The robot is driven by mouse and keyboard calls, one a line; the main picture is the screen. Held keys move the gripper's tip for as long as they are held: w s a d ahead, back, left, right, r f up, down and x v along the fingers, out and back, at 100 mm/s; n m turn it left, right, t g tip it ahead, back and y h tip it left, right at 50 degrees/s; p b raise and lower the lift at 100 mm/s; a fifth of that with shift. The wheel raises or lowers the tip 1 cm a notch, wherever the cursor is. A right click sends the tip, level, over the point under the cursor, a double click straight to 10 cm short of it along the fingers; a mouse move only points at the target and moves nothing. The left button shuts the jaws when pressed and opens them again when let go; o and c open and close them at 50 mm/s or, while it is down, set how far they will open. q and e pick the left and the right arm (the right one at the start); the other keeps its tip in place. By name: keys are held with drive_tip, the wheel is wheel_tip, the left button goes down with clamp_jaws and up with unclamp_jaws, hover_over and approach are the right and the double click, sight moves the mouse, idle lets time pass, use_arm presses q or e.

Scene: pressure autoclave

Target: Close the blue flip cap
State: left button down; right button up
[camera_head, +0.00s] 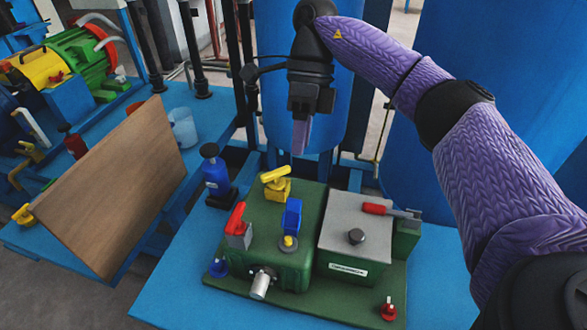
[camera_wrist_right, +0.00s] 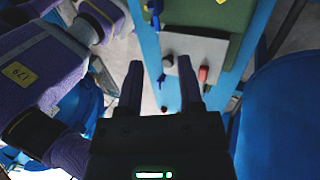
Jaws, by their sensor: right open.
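The blue flip cap (camera_head: 292,216) stands raised on top of the green box (camera_head: 262,262), behind a small yellow button (camera_head: 289,242) that is uncovered. My right gripper (camera_head: 301,135) hangs above and behind the box, pointing down, apart from the cap. In the right wrist view its two fingers (camera_wrist_right: 159,64) are spread with nothing held between them. I cannot pick out the cap for certain in that view. My left gripper is in neither view.
A yellow handle (camera_head: 277,182) and a red switch (camera_head: 236,226) flank the cap. A grey-topped box (camera_head: 355,238) with a red-handled lever (camera_head: 388,210) is to the right. A blue bottle-like part (camera_head: 215,172) and brown board (camera_head: 115,190) are left. Blue tanks (camera_head: 420,40) stand behind.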

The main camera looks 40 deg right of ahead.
sight(294, 199)
drive_tip(key=b+x, duration=0.5)
drive_tip(key=x, duration=0.4)
drive_tip(key=shift+s+b, duration=0.2)
drive_tip(key=shift+b, duration=0.15)
drive_tip(key=shift+s+a+f, duration=0.1)
drive_tip(key=shift+a+f, duration=0.1)
drive_tip(key=shift+f, duration=0.05)
drive_tip(key=c, duration=0.6)
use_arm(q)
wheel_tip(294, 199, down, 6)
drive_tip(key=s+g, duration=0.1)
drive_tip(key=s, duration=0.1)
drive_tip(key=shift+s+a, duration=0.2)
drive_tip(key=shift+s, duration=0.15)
use_arm(e)
clamp_jaws()
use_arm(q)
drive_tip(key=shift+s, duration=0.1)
